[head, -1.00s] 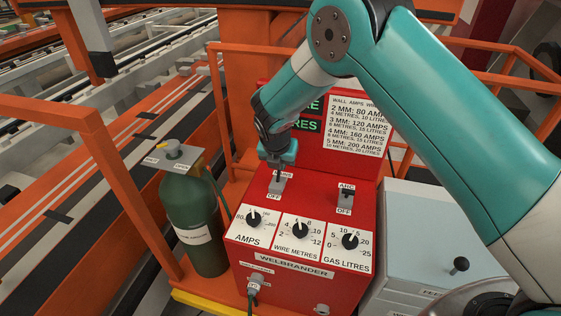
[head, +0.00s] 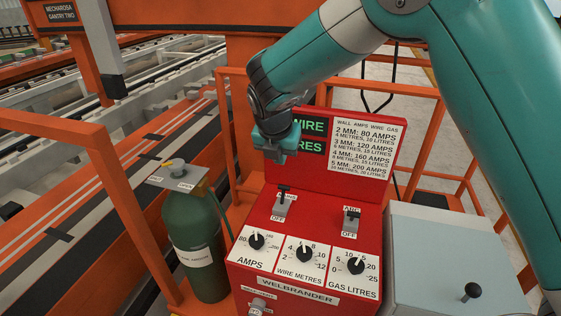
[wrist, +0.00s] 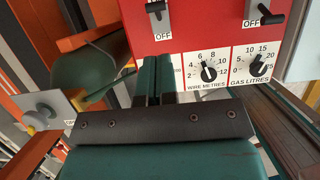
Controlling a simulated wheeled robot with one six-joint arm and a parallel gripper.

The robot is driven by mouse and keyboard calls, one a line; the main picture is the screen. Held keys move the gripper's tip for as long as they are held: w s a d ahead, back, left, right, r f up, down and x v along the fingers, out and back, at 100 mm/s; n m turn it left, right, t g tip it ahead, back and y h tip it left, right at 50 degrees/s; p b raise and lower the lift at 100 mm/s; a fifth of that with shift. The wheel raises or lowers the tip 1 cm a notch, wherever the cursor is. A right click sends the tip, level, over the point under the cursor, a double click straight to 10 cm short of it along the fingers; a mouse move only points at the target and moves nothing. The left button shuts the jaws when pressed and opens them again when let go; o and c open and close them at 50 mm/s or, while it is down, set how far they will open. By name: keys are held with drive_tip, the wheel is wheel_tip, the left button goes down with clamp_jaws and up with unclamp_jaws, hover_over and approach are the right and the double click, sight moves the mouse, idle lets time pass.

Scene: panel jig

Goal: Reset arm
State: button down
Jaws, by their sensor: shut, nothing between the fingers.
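My gripper (head: 270,156) is shut and empty in the head view. It hangs in front of the upright back board of the red welder panel (head: 328,212), above the left switch (head: 282,203) and apart from it. My arm reaches in from the upper right. In the wrist view my gripper's fingers (wrist: 155,82) lie together, pointing toward the red panel face, with nothing between them. The ARC switch (head: 351,221) is right of the left switch; it also shows in the wrist view (wrist: 264,17). The left switch's upper label is partly hidden by its lever.
Below the switches are the AMPS (head: 256,241), WIRE METRES (head: 304,253) and GAS LITRES (head: 355,266) dials. A green gas cylinder (head: 197,245) stands left, a grey-blue box (head: 450,255) right. Orange rails (head: 75,140) enclose the place. Open space lies above the sloped panel.

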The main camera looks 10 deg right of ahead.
drive_tip(key=s+d+r+m+g+y+b, duration=0.2)
drive_tip(key=s+m+y+b, duration=0.1)
drive_tip(key=s+m, duration=0.8)
drive_tip(key=s+d+r+m+g+y+b, duration=0.1)
drive_tip(key=s+d+r+m+y+b, duration=0.2)
drive_tip(key=s+m, duration=0.9)
drive_tip(key=s, duration=0.9)
drive_tip(key=shift+s+r+m+g, duration=0.3)
drive_tip(key=shift+s+g, duration=0.1)
